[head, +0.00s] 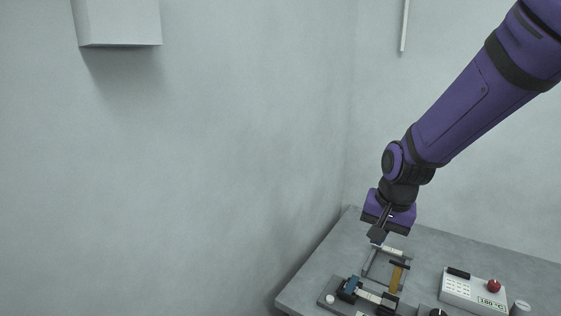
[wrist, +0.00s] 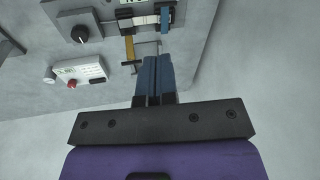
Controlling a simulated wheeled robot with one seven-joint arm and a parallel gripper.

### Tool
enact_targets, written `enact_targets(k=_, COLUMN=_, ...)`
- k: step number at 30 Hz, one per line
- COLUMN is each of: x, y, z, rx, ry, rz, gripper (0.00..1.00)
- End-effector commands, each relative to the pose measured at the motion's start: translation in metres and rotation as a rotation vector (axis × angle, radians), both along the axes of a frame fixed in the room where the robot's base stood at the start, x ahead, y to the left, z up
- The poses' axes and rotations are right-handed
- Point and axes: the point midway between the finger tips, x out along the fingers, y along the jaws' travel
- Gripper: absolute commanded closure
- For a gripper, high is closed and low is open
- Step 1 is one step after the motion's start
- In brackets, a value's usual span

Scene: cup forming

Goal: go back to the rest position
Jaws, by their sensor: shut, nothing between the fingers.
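My gripper (head: 377,238) is at the end of my purple arm, above the grey table (head: 310,288) in the head view. Its fingers point down over the back part of the table. In the wrist view my gripper (wrist: 154,62) shows two blue fingers side by side, shut with nothing between them. The fingers appear apart from the fixture on the table, though the exact height is hard to tell.
A fixture with a blue part (head: 351,285) and an orange-yellow bar (head: 396,277) stands below my gripper. A white control box (head: 471,291) with a red knob (head: 494,286) is to its right. Walls stand close behind and left. A white box (head: 118,22) hangs upper left.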

Motion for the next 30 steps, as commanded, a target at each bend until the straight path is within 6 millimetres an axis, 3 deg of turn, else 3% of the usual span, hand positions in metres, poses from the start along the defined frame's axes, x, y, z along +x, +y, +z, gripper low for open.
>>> enact_targets(k=6, x=-0.036, y=-0.028, z=0.056, rx=0.035, ry=-0.066, rz=0.094, gripper=1.0)
enact_targets(k=15, x=-0.098, y=-0.062, z=0.114, rx=-0.002, ry=-0.172, rz=0.225, gripper=1.0)
enact_targets(k=22, x=-0.152, y=-0.081, z=0.145, rx=-0.091, ry=-0.253, rz=0.311, gripper=1.0)
enact_targets(k=30, x=-0.198, y=-0.092, z=0.159, rx=-0.203, ry=-0.299, rz=0.37, gripper=1.0)
